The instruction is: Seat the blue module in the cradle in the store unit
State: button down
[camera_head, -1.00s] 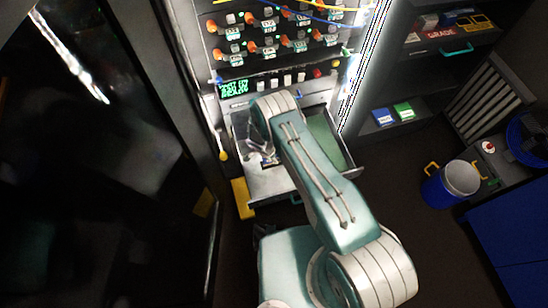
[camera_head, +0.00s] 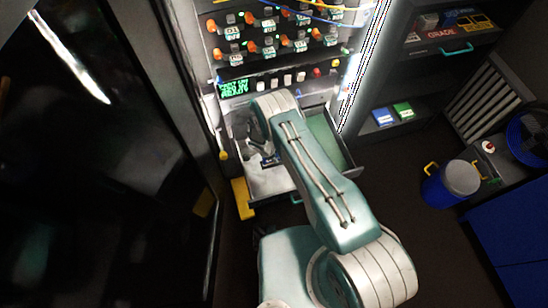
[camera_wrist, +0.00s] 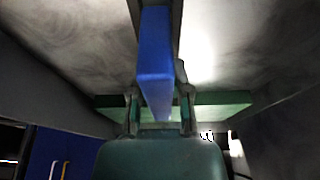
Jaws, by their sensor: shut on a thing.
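The blue module (camera_wrist: 155,70) stands out as a long blue block in the wrist view. My gripper (camera_wrist: 160,112) is shut on it, with a finger on each side. Dark strips flank the module's far end; I cannot tell whether they are cradle walls, nor whether the module is seated. In the head view my gripper (camera_head: 262,150) is low over the left part of the open drawer (camera_head: 268,186) of the store unit (camera_head: 290,72). A small bit of blue shows there, mostly hidden by my arm. The cradle cannot be made out.
The drawer's right part has a green floor (camera_head: 325,140). Several orange-knobbed parts sit in rows above the drawer. A blue box (camera_head: 382,117) and a green box (camera_head: 403,111) lie on the right shelf. A blue bucket (camera_head: 452,184) stands on the floor at right.

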jog(key=shift+f, duration=0.5)
dwell(0.7)
jog(key=shift+c, duration=2.4)
grip_release()
jog(key=v, duration=1.2)
